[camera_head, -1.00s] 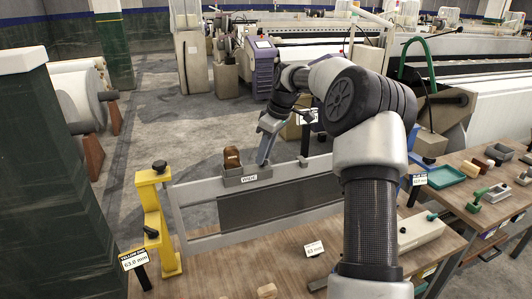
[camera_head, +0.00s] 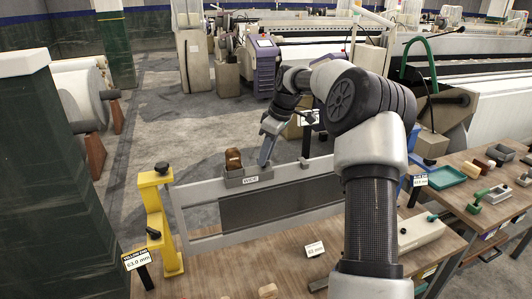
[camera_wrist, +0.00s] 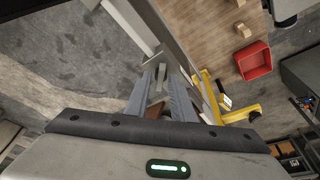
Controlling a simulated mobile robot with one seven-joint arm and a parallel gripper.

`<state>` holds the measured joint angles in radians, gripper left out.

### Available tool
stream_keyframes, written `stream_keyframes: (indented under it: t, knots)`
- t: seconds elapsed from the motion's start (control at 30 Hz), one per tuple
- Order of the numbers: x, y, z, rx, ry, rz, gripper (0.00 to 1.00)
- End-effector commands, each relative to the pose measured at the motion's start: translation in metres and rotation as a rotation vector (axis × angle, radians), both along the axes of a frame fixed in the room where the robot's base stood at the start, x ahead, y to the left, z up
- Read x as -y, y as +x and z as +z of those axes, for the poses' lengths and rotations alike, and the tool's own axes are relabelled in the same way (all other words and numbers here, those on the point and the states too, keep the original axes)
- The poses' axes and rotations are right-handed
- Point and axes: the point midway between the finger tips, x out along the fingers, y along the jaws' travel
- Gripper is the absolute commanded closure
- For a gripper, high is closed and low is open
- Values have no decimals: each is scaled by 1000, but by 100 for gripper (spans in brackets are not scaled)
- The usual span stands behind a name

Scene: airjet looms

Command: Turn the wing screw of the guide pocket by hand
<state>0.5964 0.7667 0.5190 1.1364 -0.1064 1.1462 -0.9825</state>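The guide pocket (camera_head: 246,174) is a small grey box labelled "WIDE" on the top rail of a grey frame. A brown block (camera_head: 233,160) stands in it. My gripper (camera_head: 265,162) points down at the right end of the pocket, very close to it; I cannot tell whether it touches.
A yellow stand (camera_head: 154,215) with black knobs holds the frame's left end on the wooden table (camera_head: 225,275). The wrist view shows a red tray (camera_wrist: 253,61). A green tray (camera_head: 446,177) and small parts lie at the right. Open floor lies behind the frame.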

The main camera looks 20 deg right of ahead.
Motion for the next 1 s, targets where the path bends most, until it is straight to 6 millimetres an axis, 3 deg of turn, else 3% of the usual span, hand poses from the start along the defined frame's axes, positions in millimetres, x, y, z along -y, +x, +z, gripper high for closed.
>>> stream_keyframes:
  t: [0.37,1.0]
  knots:
    - [0,0,2,-1,0,-1,73]
    - [0,0,58,0,0,-1,73]
